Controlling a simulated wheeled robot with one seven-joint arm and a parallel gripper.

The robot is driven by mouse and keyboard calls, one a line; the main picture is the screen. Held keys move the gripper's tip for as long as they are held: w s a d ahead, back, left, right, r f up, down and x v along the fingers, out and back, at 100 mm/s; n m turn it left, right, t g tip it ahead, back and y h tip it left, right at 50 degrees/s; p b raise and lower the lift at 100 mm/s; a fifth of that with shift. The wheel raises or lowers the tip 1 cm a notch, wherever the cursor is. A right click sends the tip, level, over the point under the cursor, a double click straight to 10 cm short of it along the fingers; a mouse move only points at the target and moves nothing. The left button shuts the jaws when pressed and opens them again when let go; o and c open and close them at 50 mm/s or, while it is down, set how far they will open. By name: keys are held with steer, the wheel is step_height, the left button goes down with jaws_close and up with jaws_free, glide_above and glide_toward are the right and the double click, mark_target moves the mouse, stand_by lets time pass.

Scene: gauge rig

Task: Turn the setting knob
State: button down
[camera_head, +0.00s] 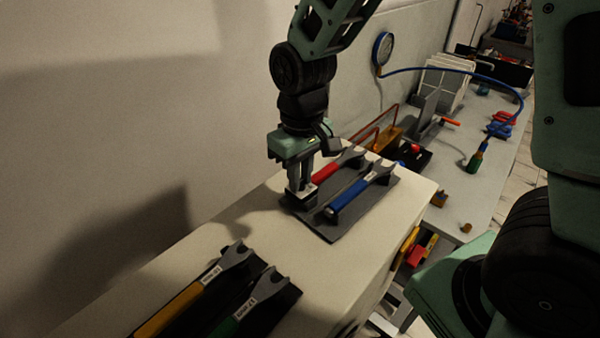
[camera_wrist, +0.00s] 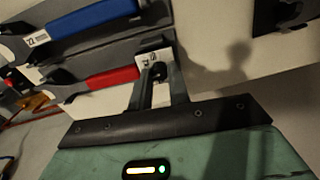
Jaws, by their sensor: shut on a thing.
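A red-handled wrench (camera_head: 325,172) lies on a grey tray (camera_head: 333,232) on the pale bench top. My gripper (camera_head: 301,196) points down at the near end of its handle. In the wrist view my fingers (camera_wrist: 159,78) are shut on a small dark piece at that end, apparently the setting knob (camera_wrist: 158,70). The fingers hide most of it, and I cannot read its setting. A white label (camera_wrist: 148,57) shows beside the fingers. The red handle (camera_wrist: 98,84) runs to the left in the wrist view.
A blue-handled wrench (camera_head: 351,198) lies close beside the red one. Yellow-handled (camera_head: 172,309) and green-handled (camera_head: 224,326) wrenches lie nearer on the bench. A round gauge (camera_head: 383,48) with a blue hose is on the wall behind. Bench top between the wrench pairs is clear.

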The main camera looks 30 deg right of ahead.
mark_target(303, 181)
steer(key=m, duration=0.4)
steer(key=shift+m+p, duration=0.3)
steer(key=m+p, duration=0.1)
steer(key=m, duration=0.3)
steer(key=shift+m, duration=0.3)
steer(key=c, duration=1.3)
jaws_free()
step_height(303, 181, up, 17)
steer(key=b, duration=0.2)
steer(key=shift+s+d+r, duration=0.15)
steer(key=shift+d+r, duration=0.05)
steer(key=shift+d, duration=0.05)
